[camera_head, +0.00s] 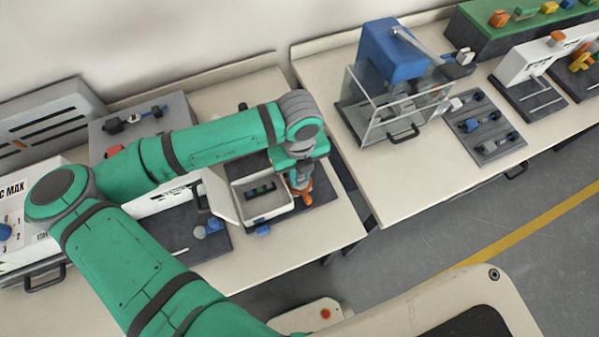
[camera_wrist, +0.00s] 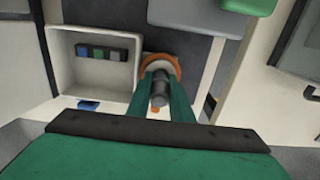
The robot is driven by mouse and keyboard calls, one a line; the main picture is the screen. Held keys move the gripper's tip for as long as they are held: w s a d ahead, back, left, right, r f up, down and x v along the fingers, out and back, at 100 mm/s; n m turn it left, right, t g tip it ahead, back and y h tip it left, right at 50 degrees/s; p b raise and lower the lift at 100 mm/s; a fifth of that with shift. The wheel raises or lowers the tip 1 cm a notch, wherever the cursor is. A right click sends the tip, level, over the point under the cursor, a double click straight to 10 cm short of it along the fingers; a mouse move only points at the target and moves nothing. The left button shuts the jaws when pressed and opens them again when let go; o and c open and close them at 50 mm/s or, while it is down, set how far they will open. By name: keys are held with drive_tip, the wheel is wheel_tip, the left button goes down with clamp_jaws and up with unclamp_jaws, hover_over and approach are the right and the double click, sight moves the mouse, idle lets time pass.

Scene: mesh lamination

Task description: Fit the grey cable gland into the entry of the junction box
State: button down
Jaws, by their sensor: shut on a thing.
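The junction box (camera_head: 236,190) is an open white box on the left table, with small green and blue blocks inside. In the wrist view the box (camera_wrist: 69,108) lies left of my gripper (camera_wrist: 160,95). My gripper is shut on the grey cable gland (camera_wrist: 160,88), a dark grey cylinder between the green fingers. An orange ring (camera_wrist: 173,66) sits at the fingertips, beside the box's right wall. In the head view my gripper (camera_head: 303,180) is at the box's right side, with orange at its tip. The gland is hidden there, and I cannot tell whether it touches the entry.
A blue machine with a clear guard (camera_head: 390,75) and a dark tray of parts (camera_head: 485,125) stand on the right table. A white panel (camera_head: 20,205) stands at the left. A grey plate (camera_wrist: 190,15) is beyond my fingers.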

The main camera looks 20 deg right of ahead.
drive_tip(key=shift+f, duration=0.25)
drive_tip(key=shift+f, duration=0.3)
drive_tip(key=c, duration=1.6)
unclamp_jaws()
drive_tip(key=shift+r, duration=0.1)
drive_tip(key=shift+w+a+r, duration=0.1)
drive_tip(key=shift+r, duration=0.15)
wheel_tip(320, 180, up, 13)
drive_tip(key=shift+f, duration=0.15)
